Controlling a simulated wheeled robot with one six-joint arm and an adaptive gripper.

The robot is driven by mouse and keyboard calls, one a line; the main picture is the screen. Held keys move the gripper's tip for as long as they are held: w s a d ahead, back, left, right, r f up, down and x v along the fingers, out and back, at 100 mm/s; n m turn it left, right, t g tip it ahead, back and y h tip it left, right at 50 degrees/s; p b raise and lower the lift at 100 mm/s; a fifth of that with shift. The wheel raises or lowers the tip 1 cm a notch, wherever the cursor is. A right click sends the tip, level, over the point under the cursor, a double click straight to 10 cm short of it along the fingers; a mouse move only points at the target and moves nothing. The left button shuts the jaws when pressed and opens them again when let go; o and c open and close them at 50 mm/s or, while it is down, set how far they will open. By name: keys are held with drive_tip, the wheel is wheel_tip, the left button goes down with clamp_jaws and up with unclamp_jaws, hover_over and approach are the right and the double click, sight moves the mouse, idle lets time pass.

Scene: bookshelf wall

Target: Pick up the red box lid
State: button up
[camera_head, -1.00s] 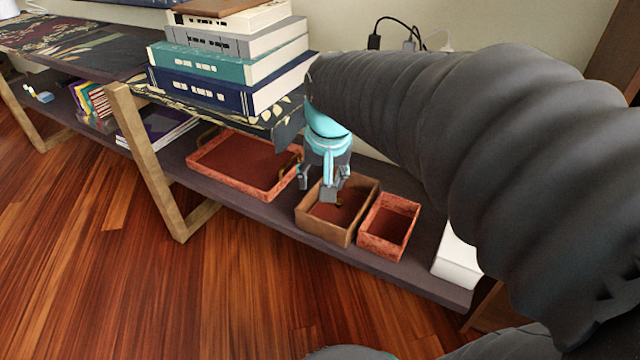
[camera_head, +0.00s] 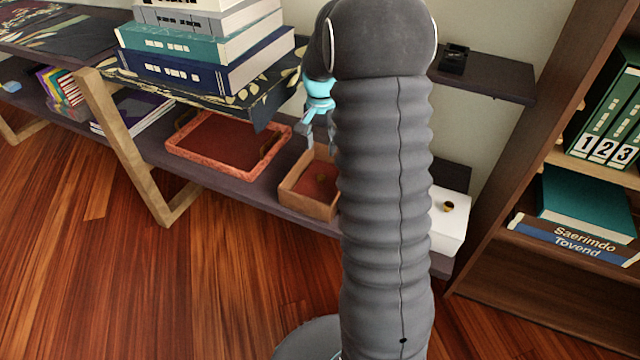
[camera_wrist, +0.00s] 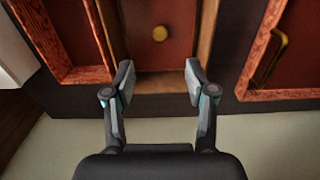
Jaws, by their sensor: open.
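The red lid (camera_head: 316,186) is a dark red panel with a small gold knob. It lies inside a brown wooden box (camera_head: 305,207) on the lower shelf, partly hidden behind my arm. In the wrist view the lid (camera_wrist: 180,52) shows with its round gold knob beyond my fingertips. My gripper (camera_wrist: 160,77) is open and empty, its two fingers spread apart with the knob roughly centred ahead of the gap. In the head view my gripper (camera_head: 318,140) is above the back of the wooden box, partly covered by my arm.
A red tray with handles (camera_head: 193,158) stands left of the wooden box. A red open box (camera_wrist: 75,74) is on its other side. A white box with a gold knob (camera_head: 450,226) stands further right. The upper shelf with stacked books (camera_head: 210,72) is close to my gripper.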

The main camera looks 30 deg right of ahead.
sight(321, 177)
wheel_tip(321, 177, down, 12)
drive_tip(key=shift+f, duration=0.2)
idle(0.4)
clamp_jaws()
